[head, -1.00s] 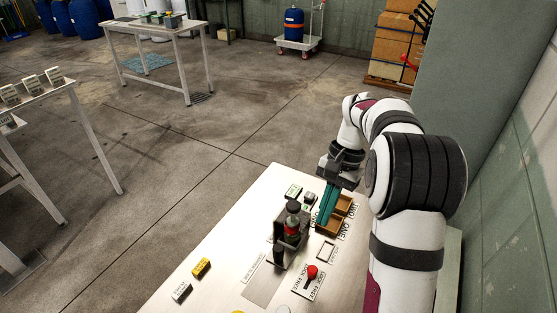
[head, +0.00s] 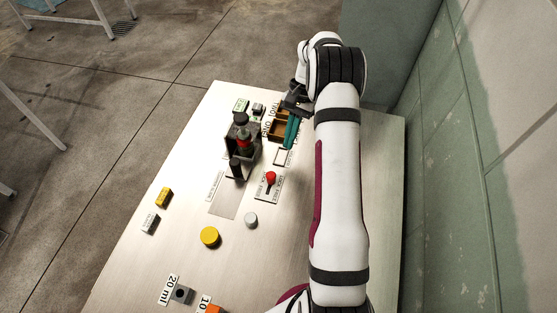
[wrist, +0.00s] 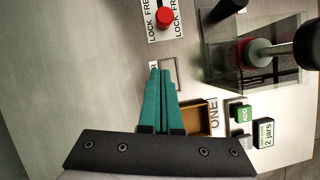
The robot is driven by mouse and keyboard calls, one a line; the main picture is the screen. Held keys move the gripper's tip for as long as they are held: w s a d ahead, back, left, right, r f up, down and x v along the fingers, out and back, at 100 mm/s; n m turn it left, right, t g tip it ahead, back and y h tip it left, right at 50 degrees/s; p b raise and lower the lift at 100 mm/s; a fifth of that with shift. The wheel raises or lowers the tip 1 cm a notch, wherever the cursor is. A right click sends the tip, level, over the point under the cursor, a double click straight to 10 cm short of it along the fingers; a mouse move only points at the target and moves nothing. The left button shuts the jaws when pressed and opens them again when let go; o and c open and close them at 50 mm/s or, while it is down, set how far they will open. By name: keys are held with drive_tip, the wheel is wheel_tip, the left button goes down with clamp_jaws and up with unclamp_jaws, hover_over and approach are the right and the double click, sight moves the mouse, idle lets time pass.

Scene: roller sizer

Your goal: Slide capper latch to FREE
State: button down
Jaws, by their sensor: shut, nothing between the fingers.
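The capper latch (head: 270,178) is a red knob on a white plate lettered LOCK and FREE. It stands on the bench just right of the capper. In the wrist view the red knob (wrist: 165,18) is at the top, nearer the LOCK lettering, with dark slot showing toward FREE. My gripper (head: 288,147) is over the bench beside the wooden trays, apart from the latch. Its teal fingers (wrist: 160,72) are together with nothing between them, and their tips point toward the latch. The fingers hide part of a small outlined rectangle.
The dark capper (head: 235,145) with a bottle stands left of the latch. Wooden trays (wrist: 194,119) lie beside my fingers. A yellow disc (head: 209,237) and a pale round knob (head: 251,220) are nearer me. Bare bench lies right of the latch.

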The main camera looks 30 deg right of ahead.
sight(274, 177)
drive_tip(key=x, duration=0.4)
drive_tip(key=a, duration=0.1)
drive_tip(key=s+a, duration=0.1)
drive_tip(key=a, duration=0.1)
drive_tip(key=shift+s, duration=0.35)
drive_tip(key=shift+s+a, duration=0.2)
drive_tip(key=shift+a, duration=0.1)
drive_tip(key=shift+s+a, duration=1.25)
